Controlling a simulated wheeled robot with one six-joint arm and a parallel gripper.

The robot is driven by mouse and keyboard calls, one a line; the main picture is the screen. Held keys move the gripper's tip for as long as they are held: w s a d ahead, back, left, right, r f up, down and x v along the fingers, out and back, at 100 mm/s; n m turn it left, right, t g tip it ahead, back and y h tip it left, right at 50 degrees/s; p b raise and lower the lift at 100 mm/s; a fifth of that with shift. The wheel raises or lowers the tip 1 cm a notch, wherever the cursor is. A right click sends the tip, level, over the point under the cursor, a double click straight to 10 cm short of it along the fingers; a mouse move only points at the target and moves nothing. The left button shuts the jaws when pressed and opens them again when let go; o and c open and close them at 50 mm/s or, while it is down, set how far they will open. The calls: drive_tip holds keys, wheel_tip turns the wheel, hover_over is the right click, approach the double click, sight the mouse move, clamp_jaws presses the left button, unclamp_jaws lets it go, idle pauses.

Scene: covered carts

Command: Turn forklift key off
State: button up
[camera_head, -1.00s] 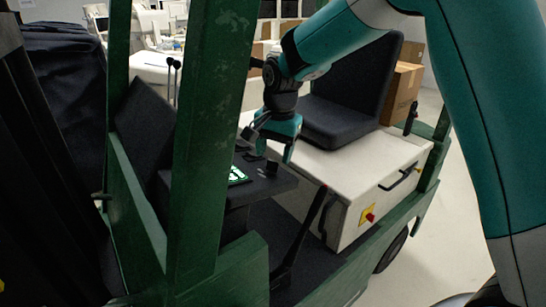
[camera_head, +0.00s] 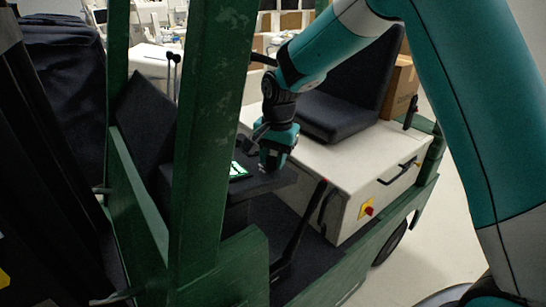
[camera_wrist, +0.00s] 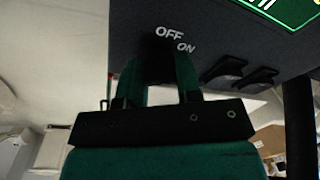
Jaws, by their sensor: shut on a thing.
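My gripper (camera_head: 272,163) is lowered onto the dark dashboard (camera_head: 262,184) of the forklift, to the right of its lit green display (camera_head: 238,170). In the wrist view my gripper (camera_wrist: 158,62) has its two green fingers close together at the panel, just below the white "OFF" and "ON" labels (camera_wrist: 175,39). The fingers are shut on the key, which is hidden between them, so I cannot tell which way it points. The green display (camera_wrist: 282,10) also shows at the upper right of the wrist view.
Two black switches (camera_wrist: 243,74) sit on the panel right of my fingers. The black seat (camera_head: 345,112) stands on the white housing (camera_head: 345,180), with a red button (camera_head: 368,210) on its side. A green post (camera_head: 205,130) rises left of the dashboard. A black lever (camera_head: 300,229) stands in front.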

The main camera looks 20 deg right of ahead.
drive_tip(key=n+y+b, duration=0.1)
drive_tip(key=n+b, duration=0.1)
drive_tip(key=n, duration=0.3)
drive_tip(key=shift+f+n+b, duration=0.1)
drive_tip(key=shift+n+b, duration=0.2)
drive_tip(key=shift+b, duration=0.05)
drive_tip(key=n+y+b, duration=0.1)
drive_tip(key=n+b, duration=0.1)
drive_tip(key=n, duration=0.4)
drive_tip(key=shift+t, duration=0.3)
idle(0.3)
drive_tip(key=o, duration=0.9)
drive_tip(key=v, duration=1.7)
drive_tip(key=shift+w+d+r, duration=0.1)
drive_tip(key=shift+d+r, duration=0.1)
drive_tip(key=shift+r, duration=0.1)
